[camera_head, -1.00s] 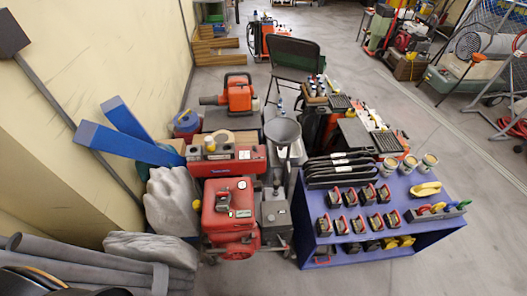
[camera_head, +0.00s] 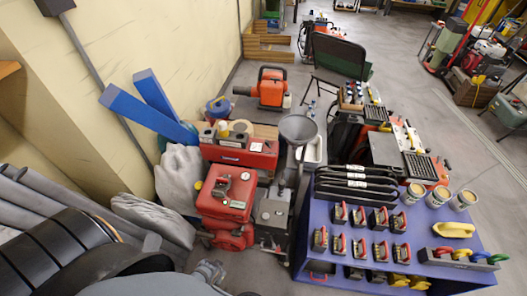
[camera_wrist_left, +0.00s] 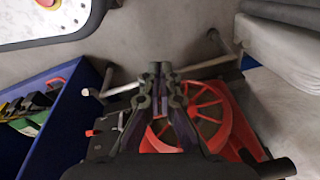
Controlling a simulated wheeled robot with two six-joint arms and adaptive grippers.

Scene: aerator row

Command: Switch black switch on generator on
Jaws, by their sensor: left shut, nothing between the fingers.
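The generator (camera_head: 226,192) is a red machine with a tank-like top, standing on the floor left of the blue shelf. In the left wrist view, a red spoked round cover and dark frame, apparently part of the generator (camera_wrist_left: 218,122), lie below my gripper. I cannot make out the black switch in either view. My left gripper (camera_head: 208,268) shows at the bottom of the head view, in front of the generator and seemingly apart from it. In the left wrist view, its fingers (camera_wrist_left: 160,68) are together and empty. My right gripper is not in view.
A blue shelf (camera_head: 318,262) with red-handled items stands close to the generator's right. A grey funnel (camera_head: 298,128) and a red toolbox (camera_head: 238,153) are behind it. Grey sacks (camera_head: 178,178) and grey rolls (camera_head: 60,200) crowd the left. Bare floor lies in front.

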